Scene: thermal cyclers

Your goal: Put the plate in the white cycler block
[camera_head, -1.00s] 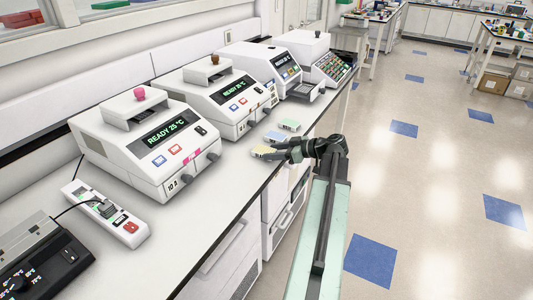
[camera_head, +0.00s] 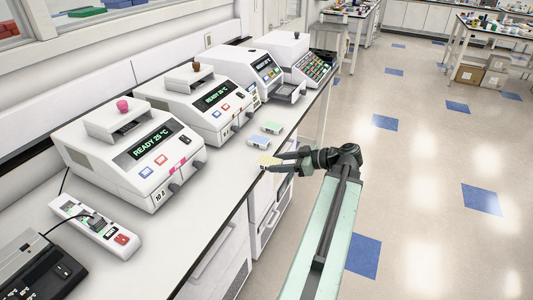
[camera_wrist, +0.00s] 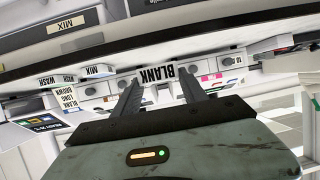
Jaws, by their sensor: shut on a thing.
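A pale yellow plate (camera_head: 267,161) is held between the fingers of my gripper (camera_head: 277,162), at the bench's front edge. In the wrist view, a white face lettered BLANK (camera_wrist: 157,74) shows between the fingertips (camera_wrist: 160,84). White cyclers stand in a row on the bench: the nearest has a pink knob (camera_head: 122,106) and reads READY 25 °C, and another has a brown knob (camera_head: 196,68). Both have raised tops, and I cannot see their block insides. My gripper is to the right of both, apart from them.
A green plate (camera_head: 271,128) and a bluish plate (camera_head: 257,141) lie on the bench just beyond my gripper. A power strip (camera_head: 95,228) and a black device (camera_head: 38,270) are at the near left. Open floor lies to the right.

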